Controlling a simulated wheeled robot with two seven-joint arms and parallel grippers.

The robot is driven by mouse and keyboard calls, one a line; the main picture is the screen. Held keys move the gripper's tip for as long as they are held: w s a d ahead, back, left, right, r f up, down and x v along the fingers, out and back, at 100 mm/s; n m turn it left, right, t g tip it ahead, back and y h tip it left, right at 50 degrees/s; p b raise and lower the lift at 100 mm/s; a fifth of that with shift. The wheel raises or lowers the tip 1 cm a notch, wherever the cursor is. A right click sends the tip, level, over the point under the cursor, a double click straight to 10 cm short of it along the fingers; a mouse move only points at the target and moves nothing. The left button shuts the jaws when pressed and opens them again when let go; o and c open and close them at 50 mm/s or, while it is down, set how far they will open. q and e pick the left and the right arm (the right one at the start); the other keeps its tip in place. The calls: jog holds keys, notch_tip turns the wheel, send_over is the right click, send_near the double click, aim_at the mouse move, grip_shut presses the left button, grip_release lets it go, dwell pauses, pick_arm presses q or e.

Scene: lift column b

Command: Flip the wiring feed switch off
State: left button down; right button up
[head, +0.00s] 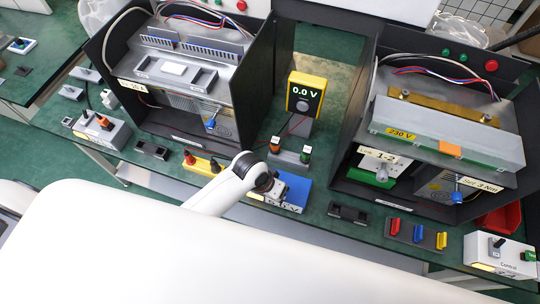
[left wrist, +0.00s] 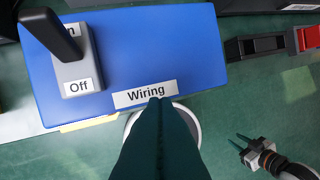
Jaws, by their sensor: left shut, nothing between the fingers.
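The blue wiring feed box (left wrist: 165,50) fills the upper left of the left wrist view, with a "Wiring" label (left wrist: 145,94) on it. Its grey switch plate (left wrist: 78,74) reads "Off" at the near end; the "On" label at the far end is partly covered. The black switch lever (left wrist: 50,35) leans over the "On" end. My left gripper (left wrist: 160,103) is shut and empty, its tips at the "Wiring" label, to the right of and nearer than the lever. In the head view the blue box (head: 293,190) is partly hidden by my arm.
In the head view a yellow meter (head: 306,92) reads 0.0 V behind the box. Black open cabinets stand left (head: 254,90) and right (head: 350,120). A black holder (head: 348,214) sits right of the box.

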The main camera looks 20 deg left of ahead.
pick_arm(q)
jog(key=shift+g+y, duration=0.3)
jog(key=shift+g, duration=0.4)
jog(key=w+r, duration=0.1)
jog(key=w, duration=0.1)
jog(key=w+d+r+p, duration=0.1)
jog(key=w+r, duration=0.1)
jog(key=w, duration=0.1)
jog(key=shift+w+d+r+p, duration=0.2)
jog(key=shift+w+d+p, duration=0.15)
jog(key=shift+d, duration=0.05)
jog(key=w+a+r+n+g+y+p, duration=0.1)
jog(key=w+a+r+n+y, duration=0.1)
jog(key=w+a+r, duration=0.3)
jog(key=w+a, duration=0.1)
jog(key=w, duration=0.2)
jog(key=shift+r+p, duration=0.25)
jog(key=shift+p, duration=0.1)
jog(key=s+f+b, duration=0.1)
jog(key=f+b, duration=0.1)
jog(key=s+f+b, duration=0.2)
jog(key=f+b, duration=0.1)
jog(key=s+f+b, duration=0.1)
jog(key=f+b, duration=0.2)
jog(key=shift+s+a+f, duration=0.1)
jog(key=shift+s+a, duration=0.05)
jog(key=shift+s, duration=0.25)
